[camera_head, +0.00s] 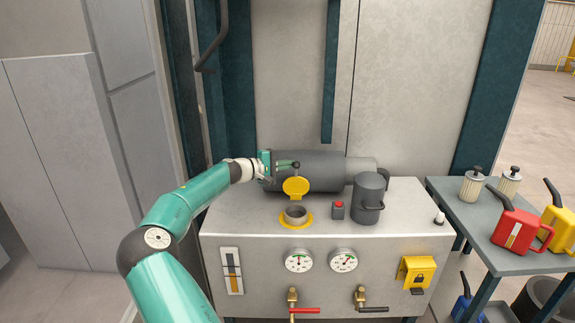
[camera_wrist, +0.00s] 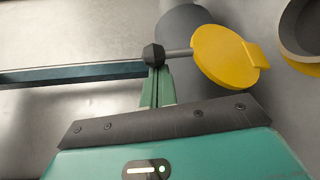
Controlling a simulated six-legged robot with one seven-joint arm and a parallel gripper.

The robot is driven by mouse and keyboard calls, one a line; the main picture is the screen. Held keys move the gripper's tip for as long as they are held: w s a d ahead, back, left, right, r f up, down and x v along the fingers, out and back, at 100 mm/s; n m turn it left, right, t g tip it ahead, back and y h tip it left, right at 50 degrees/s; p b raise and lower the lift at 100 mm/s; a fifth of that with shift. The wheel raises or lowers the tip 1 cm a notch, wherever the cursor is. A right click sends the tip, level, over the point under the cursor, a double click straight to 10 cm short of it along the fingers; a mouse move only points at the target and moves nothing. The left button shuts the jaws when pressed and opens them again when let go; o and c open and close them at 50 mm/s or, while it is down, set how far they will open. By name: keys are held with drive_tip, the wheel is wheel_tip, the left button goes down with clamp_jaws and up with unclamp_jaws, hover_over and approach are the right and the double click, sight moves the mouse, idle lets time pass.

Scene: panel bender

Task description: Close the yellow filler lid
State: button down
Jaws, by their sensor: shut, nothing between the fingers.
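The round yellow filler lid (camera_head: 295,187) stands raised, open, at the back of the filler neck (camera_head: 296,211), whose mouth is uncovered. In the wrist view the yellow lid (camera_wrist: 225,57) is a disc with a grey rod ending in a dark faceted knob (camera_wrist: 153,55). The filler mouth (camera_wrist: 307,28) is cut off at the upper right there. My gripper (camera_head: 293,164) is above the raised lid, beside the knob. In the wrist view its green fingers (camera_wrist: 156,80) are together with their tips at the knob; whether they touch it is unclear.
A grey horizontal cylinder (camera_head: 320,172) lies behind the lid. A red button box (camera_head: 338,209) and a dark grey canister (camera_head: 369,198) stand right of the filler on the cabinet top (camera_head: 250,215). A side table (camera_head: 470,220) holds filters and cans.

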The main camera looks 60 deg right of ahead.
drive_tip(key=shift+s+a, duration=0.1)
drive_tip(key=shift+a, duration=0.3)
drive_tip(key=shift+s+a+f+m+g+h, duration=0.6)
drive_tip(key=shift+s+a+f+m, duration=0.35)
drive_tip(key=shift+a+f+m, duration=0.65)
drive_tip(key=shift+s+a+f+m+g+h, duration=0.4)
drive_tip(key=shift+s+a+f+m+g, duration=0.45)
drive_tip(key=shift+a+f+m, duration=0.7)
drive_tip(key=shift+s+a+f+m+g+h, duration=0.55)
drive_tip(key=shift+s+a+f+m, duration=0.55)
drive_tip(key=shift+a+m, duration=0.9)
drive_tip(key=shift+w+a+n, duration=0.1)
drive_tip(key=shift+a+n, duration=0.1)
drive_tip(key=shift+n, duration=0.05)
